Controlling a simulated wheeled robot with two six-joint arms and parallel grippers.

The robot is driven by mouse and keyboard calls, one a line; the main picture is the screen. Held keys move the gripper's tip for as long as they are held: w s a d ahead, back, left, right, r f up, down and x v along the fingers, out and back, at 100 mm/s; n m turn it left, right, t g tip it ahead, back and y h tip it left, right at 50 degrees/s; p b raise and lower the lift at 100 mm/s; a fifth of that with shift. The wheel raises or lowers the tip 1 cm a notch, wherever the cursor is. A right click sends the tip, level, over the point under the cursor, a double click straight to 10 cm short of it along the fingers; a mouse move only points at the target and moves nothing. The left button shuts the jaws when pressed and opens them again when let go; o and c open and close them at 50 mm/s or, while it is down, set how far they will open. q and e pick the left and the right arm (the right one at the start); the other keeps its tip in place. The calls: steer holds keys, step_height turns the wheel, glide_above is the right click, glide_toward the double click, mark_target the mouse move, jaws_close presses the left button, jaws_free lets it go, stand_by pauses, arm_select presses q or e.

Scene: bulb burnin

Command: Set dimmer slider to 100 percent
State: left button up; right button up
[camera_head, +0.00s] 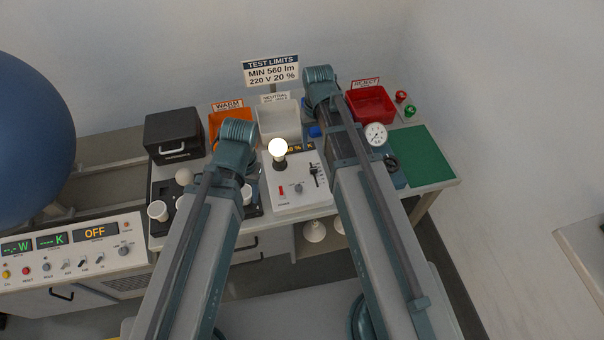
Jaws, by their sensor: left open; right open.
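The dimmer slider (315,173) is a black slide with scale marks on the right side of a white test panel (297,198). It runs along the panel's depth, and its exact setting is too small to read. A lit bulb (278,148) stands upright in a dark socket at the panel's back left.
The panel also has a red switch (282,191) and a round knob (298,188). A black case (174,136), orange bin (232,116), white bin (279,108) and red bin (371,94) line the back. A green mat (420,156) lies clear at right.

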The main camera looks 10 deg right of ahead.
mark_target(314, 168)
steer(key=shift+w+f, duration=0.1)
steer(key=shift+w, duration=0.25)
steer(key=shift+f, duration=0.15)
step_height(314, 168, down, 14)
steer(key=b, duration=1.4)
steer(key=shift+r, duration=0.25)
jaws_close()
stand_by(0.3)
